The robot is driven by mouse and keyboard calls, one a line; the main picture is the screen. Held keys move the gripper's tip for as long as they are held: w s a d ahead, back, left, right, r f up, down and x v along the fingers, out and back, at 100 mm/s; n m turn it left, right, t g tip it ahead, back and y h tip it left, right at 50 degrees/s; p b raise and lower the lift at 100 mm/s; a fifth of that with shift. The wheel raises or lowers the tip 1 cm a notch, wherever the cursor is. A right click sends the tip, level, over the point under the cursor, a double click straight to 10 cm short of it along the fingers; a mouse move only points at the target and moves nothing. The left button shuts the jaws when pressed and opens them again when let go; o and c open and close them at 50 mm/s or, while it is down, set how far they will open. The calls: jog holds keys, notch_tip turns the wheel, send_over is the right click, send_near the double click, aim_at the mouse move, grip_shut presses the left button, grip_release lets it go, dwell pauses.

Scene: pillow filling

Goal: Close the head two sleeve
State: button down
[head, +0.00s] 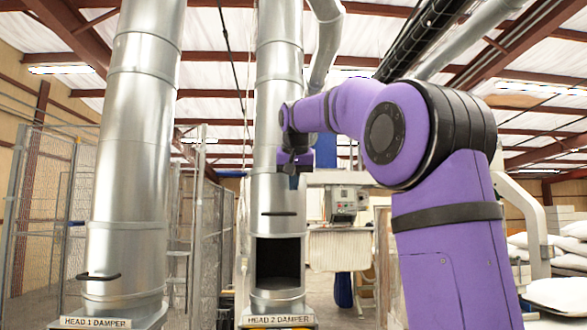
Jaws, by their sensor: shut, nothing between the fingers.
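The head two duct (278,90) is an upright silver metal pipe with a label "HEAD 2 DAMPER" (279,320) at its foot. Its sleeve (272,195) sits raised, with a dark handle (279,213) near its lower edge. Below the sleeve a dark rectangular opening (278,260) shows in the pipe. My gripper (291,170) is small and dark in the picture, at the right side of the pipe, above the handle and apart from it. It is shut and holds nothing. Its fingertips are hard to make out.
The head one duct (128,150) stands at the left, with a handle (98,277) low down and its own label (95,322). Wire fencing (40,200) is behind it. A machine (345,205) stands behind at centre. White pillows (560,294) are stacked at the right.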

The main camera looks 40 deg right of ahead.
aim_at(294, 214)
notch_tip(294, 214, down, 4)
jog(key=shift+w+d+r, duration=0.15)
jog(key=shift+f, duration=0.85)
notch_tip(294, 214, down, 18)
jog(key=shift+r, duration=0.2)
jog(key=w+d+r+v, duration=0.1)
jog(key=w+v, duration=0.1)
jog(key=v, duration=1.1)
jog(key=shift+r, duration=0.45)
